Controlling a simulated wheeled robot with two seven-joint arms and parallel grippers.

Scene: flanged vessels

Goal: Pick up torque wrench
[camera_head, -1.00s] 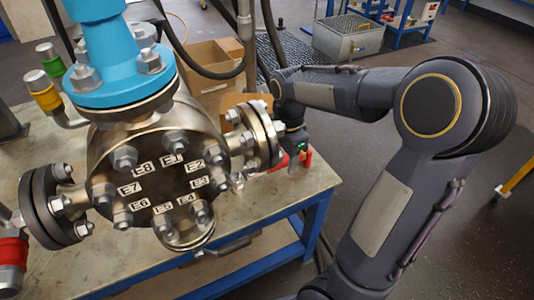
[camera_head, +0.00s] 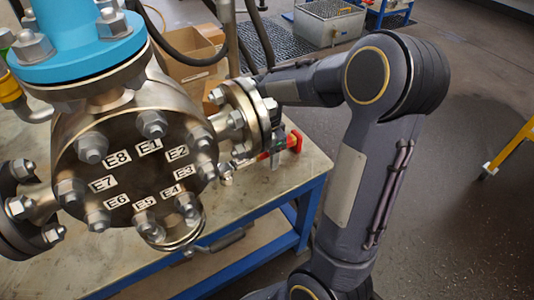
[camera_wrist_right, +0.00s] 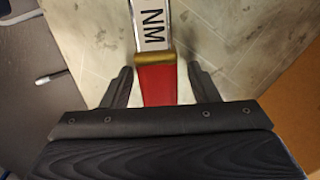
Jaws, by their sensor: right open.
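The torque wrench (camera_wrist_right: 153,25) has a silver shaft marked "NM", a brass collar and a red handle (camera_wrist_right: 158,85), and appears to lie on the worktable. In the right wrist view my right gripper (camera_wrist_right: 159,74) is open, one finger on each side of the red handle, with gaps showing on both sides. In the head view my right gripper (camera_head: 274,158) is low over the table, partly hidden behind the vessel's side flange. A red piece (camera_head: 294,141), probably the wrench handle, shows beside it; the rest of the wrench is hidden there. My left gripper is out of view.
The flanged vessel (camera_head: 136,176) with bolts and labels E1 to E8 stands close on the left, its side flange (camera_head: 252,115) next to my right gripper. The blue-framed worktable (camera_head: 303,183) has bare top at its right corner. Cardboard boxes (camera_head: 190,58) sit behind.

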